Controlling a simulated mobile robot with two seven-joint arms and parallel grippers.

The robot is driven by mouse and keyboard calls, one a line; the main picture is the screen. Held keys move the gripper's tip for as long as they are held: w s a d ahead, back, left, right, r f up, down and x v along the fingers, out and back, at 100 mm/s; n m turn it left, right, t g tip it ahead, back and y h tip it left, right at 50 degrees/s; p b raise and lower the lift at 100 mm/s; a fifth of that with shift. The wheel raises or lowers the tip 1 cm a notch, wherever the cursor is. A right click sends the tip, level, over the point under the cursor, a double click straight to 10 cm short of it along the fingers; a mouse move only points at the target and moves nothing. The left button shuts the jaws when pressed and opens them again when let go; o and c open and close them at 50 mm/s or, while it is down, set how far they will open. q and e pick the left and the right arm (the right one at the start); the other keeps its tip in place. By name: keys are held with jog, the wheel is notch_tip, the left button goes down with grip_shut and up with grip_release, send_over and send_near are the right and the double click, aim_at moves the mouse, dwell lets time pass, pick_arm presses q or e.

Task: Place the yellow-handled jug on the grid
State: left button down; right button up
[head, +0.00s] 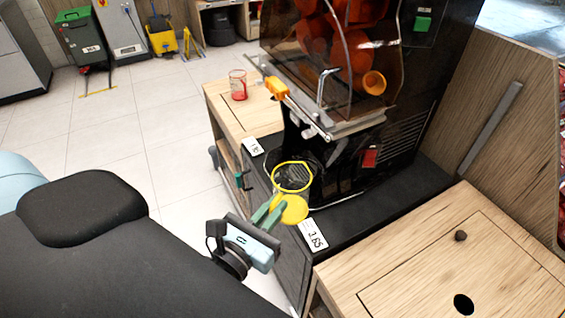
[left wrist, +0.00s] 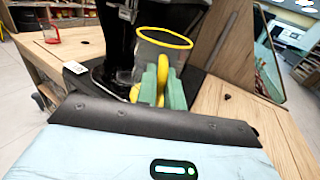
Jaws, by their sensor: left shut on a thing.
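The yellow-handled jug (head: 304,191) is a clear jug with a yellow rim and a yellow handle. In the head view it is at the front of the juicer, over the dark base below the spout. It also shows in the left wrist view (left wrist: 152,50). My left gripper (head: 268,215) is shut on the jug's handle, with green fingers on either side of it. The jug looks about upright. The grid is hard to make out under and behind the jug, and I cannot tell whether the jug touches it. My right gripper is not in view.
The juicer (head: 345,50) stands behind the jug, with a metal tap (head: 323,88) above. A red jar (head: 238,85) stands on the wooden counter to the left. Price tags (head: 312,234) lie along the front edge. A wooden counter (head: 430,270) with a hole is at the right.

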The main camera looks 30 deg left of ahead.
pick_arm(q)
jog(key=shift+w+a+f+n+g+y, duration=0.1)
jog(key=shift+w+a+f+n+y, duration=0.1)
jog(key=shift+w+f+n+y, duration=0.55)
jog(key=shift+w+a+f+n+g+y, duration=0.15)
jog(key=shift+w+f+n+y, duration=0.2)
jog(key=shift+f+y, duration=0.8)
jog(key=shift+w+a+f+n+g+y, duration=0.15)
jog(key=shift+w+f+n+y, duration=0.4)
jog(key=shift+f, duration=0.75)
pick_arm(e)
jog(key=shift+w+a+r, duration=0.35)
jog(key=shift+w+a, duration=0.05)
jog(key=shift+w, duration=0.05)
pick_arm(q)
jog(key=shift+p, duration=0.3)
